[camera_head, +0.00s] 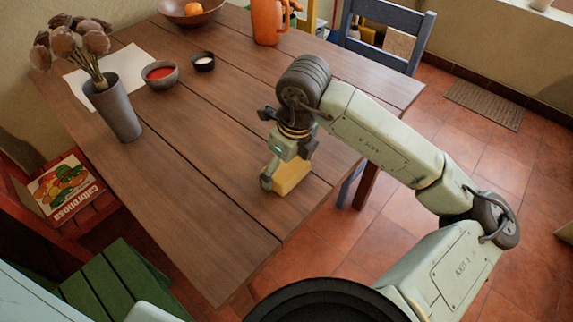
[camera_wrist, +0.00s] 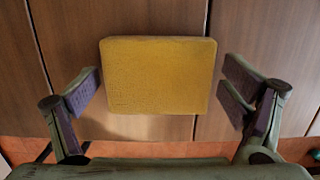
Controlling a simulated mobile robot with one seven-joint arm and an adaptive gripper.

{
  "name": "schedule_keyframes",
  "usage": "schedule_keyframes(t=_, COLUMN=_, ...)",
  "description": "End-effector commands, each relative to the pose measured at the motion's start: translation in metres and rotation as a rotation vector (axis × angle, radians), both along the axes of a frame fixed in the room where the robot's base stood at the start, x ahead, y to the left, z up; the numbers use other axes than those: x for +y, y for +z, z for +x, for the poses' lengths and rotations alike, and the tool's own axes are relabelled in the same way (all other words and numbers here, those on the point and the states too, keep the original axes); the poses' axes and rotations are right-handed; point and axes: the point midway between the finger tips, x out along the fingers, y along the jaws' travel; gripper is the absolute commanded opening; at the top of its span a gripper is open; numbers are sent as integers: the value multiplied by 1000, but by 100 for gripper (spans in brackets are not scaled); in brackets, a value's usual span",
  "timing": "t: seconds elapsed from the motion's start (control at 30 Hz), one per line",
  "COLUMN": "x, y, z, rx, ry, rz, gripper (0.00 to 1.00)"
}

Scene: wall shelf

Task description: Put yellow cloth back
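The yellow cloth (camera_head: 293,176) is a flat, blocky rectangle at the right front edge of the wooden table. The wrist view shows its whole top face (camera_wrist: 158,75), with bare table around it. My gripper (camera_head: 280,165) is over the cloth, pointing down. In the wrist view my gripper (camera_wrist: 160,92) has its two fingers spread wide, one on each side of the cloth, with a gap on both sides. It is open and holds nothing. In the head view it partly hides the cloth.
The table (camera_head: 190,190) is bare around the cloth. Farther back are a vase of dried flowers (camera_head: 113,108), a bowl of red sauce (camera_head: 160,75), a small dark cup (camera_head: 203,62), an orange jug (camera_head: 267,22) and a fruit bowl (camera_head: 180,14). A blue chair (camera_head: 385,40) stands behind.

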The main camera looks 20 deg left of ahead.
Motion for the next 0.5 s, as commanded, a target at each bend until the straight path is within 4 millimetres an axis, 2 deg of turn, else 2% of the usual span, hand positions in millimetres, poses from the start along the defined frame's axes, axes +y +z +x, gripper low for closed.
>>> schedule_keyframes(t=0.37, x=0, y=0, z=0, rx=1, ry=0, rz=0, gripper=100)
schedule_keyframes(t=0.5, x=0, y=6, z=0, rx=2, ry=0, rz=1, gripper=100)
